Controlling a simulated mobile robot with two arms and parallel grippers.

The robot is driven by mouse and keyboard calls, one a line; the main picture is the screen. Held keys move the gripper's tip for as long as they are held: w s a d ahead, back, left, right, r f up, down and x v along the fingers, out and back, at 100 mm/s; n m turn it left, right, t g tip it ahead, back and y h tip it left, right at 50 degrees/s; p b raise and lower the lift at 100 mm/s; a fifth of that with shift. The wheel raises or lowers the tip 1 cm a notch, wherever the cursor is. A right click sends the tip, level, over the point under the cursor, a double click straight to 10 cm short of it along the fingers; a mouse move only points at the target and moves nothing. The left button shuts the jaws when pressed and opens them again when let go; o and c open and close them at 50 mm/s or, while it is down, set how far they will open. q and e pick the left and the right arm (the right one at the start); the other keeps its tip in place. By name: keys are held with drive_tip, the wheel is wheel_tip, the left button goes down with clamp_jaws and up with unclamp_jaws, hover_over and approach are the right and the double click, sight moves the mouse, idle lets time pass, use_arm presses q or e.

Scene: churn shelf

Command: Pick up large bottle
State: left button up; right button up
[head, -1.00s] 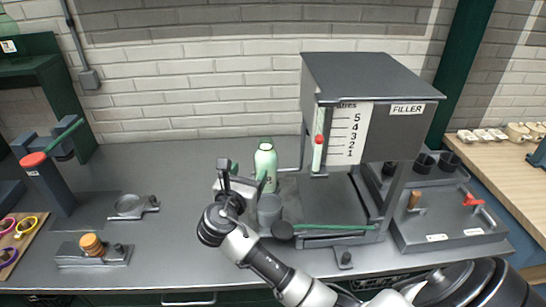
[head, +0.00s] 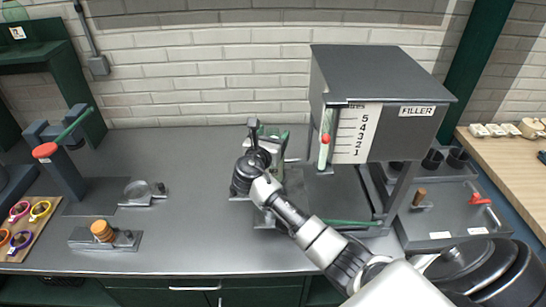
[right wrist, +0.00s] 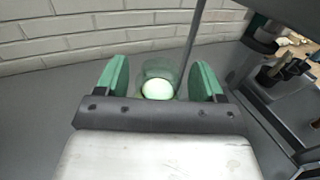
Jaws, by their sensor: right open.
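The large bottle (right wrist: 158,88) is pale green with a whitish round top. In the right wrist view it sits between the two green finger pads of my right gripper (right wrist: 160,76), with a gap on each side. My right gripper (head: 270,134) is open. In the head view my gripper and wrist hide most or all of the bottle, and I cannot tell its green from the finger pads there. My left gripper is not in view.
The dark filler (head: 380,85) with its level scale stands just right of my right gripper. A red-topped press (head: 60,170) and a small fixture with an orange knob (head: 103,232) stand at the left. The counter (head: 190,165) between is mostly clear.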

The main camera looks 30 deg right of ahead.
drive_tip(key=shift+w+d+f, duration=0.1)
drive_tip(key=shift+w+d, duration=0.1)
drive_tip(key=shift+d, duration=0.15)
drive_tip(key=shift+c, duration=0.5)
clamp_jaws()
drive_tip(key=shift+r, duration=0.25)
